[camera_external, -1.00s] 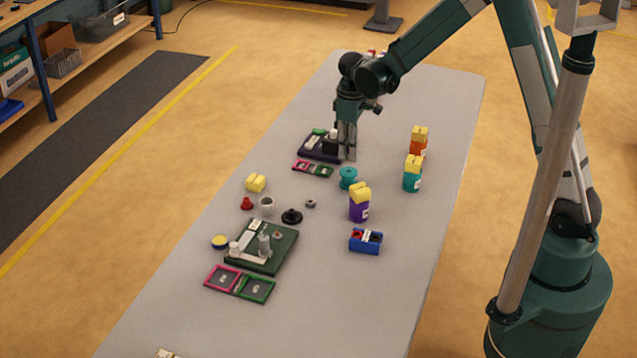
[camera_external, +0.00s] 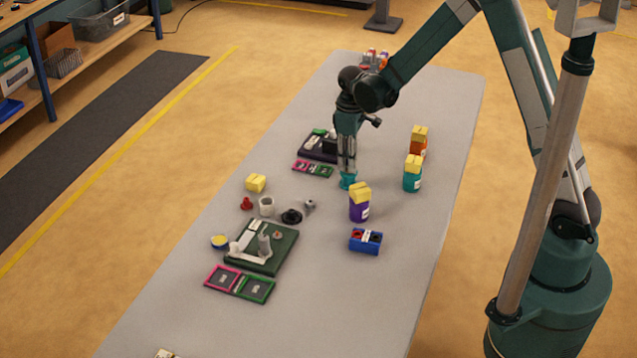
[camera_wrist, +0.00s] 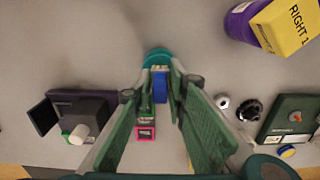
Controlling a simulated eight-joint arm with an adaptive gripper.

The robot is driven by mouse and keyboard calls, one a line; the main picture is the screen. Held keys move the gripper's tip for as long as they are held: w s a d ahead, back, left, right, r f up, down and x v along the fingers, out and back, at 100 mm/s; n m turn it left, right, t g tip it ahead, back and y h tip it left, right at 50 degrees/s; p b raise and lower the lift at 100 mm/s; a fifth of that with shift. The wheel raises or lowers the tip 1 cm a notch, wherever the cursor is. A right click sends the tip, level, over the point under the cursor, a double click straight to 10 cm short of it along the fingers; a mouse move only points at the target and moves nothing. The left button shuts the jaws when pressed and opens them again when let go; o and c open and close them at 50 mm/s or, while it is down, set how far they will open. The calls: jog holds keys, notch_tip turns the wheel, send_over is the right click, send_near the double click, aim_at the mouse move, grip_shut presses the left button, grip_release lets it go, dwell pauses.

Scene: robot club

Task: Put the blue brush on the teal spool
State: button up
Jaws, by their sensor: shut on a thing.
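The teal spool (camera_external: 348,181) stands on the grey table, and its top edge also shows in the wrist view (camera_wrist: 157,57). My gripper (camera_external: 347,172) is directly over the spool, its fingers pointing down and hiding part of it. In the wrist view my gripper (camera_wrist: 160,76) is shut on the blue brush (camera_wrist: 160,92), a small blue piece between the fingertips. The brush overlaps the spool there; I cannot tell whether they touch. In the external view the brush is hidden by the fingers.
A purple bottle with a yellow top (camera_external: 359,205) stands close on the near right. A teal bottle (camera_external: 412,180) and an orange one (camera_external: 418,146) stand further right. A dark purple tray (camera_external: 318,151) lies behind left.

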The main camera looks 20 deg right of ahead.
jog(key=shift+f, duration=0.2)
jog(key=o, duration=0.8)
jog(key=shift+r, duration=0.2)
jog(key=shift+r+p, duration=0.4)
jog(key=shift+r, duration=5.6)
jog(key=shift+d+r, duration=0.1)
